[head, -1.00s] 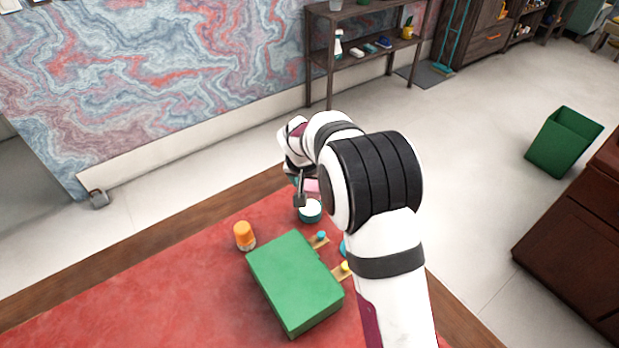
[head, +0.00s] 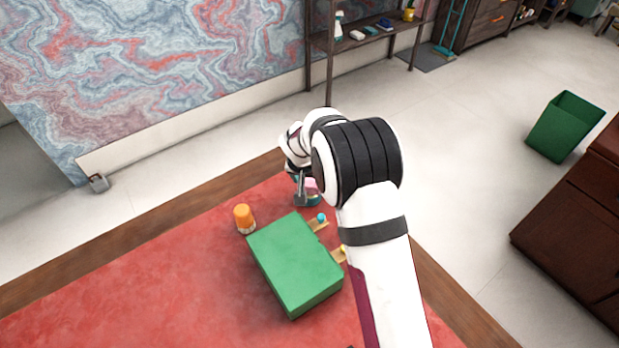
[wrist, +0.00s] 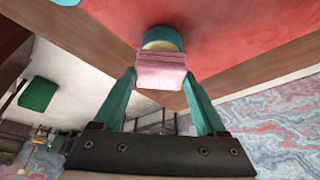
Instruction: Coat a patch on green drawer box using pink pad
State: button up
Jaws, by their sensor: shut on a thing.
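The green drawer box (head: 295,262) sits on the red leather desk top, with a blue-knobbed drawer (head: 320,219) and a yellow-knobbed drawer (head: 343,250) partly out on its right side. My gripper (wrist: 160,85) is shut on the pink pad (wrist: 162,72), which sits between its teal fingers. The pad also shows in the head view (head: 311,184), beyond the box. A teal pot (wrist: 162,35) with pale contents is right at the pad's far face. In the head view the pot (head: 307,201) is partly hidden by my gripper. I cannot tell whether the pad touches the contents.
An orange-topped container (head: 243,217) stands left of the pot, near the box's far corner. The desk's wooden border (head: 130,243) runs just beyond the pot. The red desk top (head: 150,300) left of the box is clear.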

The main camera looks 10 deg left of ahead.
aim_at(310, 182)
jog(key=shift+f, duration=0.55)
dwell(1.1)
jog(key=shift+r, duration=3.6)
